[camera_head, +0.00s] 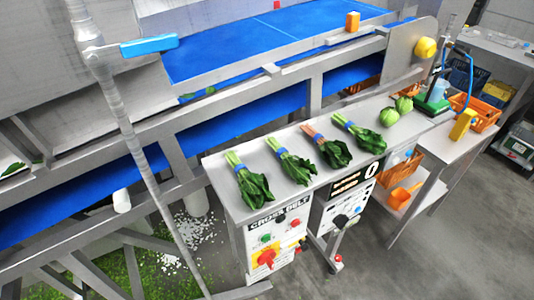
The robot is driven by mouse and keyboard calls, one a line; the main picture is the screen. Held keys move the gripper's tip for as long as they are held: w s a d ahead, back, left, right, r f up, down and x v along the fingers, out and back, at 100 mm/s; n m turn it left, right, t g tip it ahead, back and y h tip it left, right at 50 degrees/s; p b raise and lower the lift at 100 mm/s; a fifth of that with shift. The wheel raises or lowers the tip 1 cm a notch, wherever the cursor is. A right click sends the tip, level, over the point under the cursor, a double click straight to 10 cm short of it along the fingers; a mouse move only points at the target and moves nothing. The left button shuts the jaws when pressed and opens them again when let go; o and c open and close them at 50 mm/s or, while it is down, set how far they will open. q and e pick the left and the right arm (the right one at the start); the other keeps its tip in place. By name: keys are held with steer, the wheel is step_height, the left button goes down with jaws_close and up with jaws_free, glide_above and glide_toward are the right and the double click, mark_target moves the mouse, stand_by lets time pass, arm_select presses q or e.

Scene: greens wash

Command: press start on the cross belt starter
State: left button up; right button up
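The cross belt starter (284,215) is a pale box with a black "CROSS BELT" label, below the front edge of the steel table. A small green button (266,238) sits on its face, with other small buttons to its right. A large red knob on a yellow plate (266,258) is lower on the face. The lettering beside the buttons is too small to read. Neither of my grippers shows in the head view, so nothing of mine is seen near the box.
Several banded green bunches and two round green vegetables lie on the steel table (222,178). A second control box (331,218) with a black knob stands right of the starter. A blue conveyor belt (270,40) runs behind. Grey floor at lower right is clear.

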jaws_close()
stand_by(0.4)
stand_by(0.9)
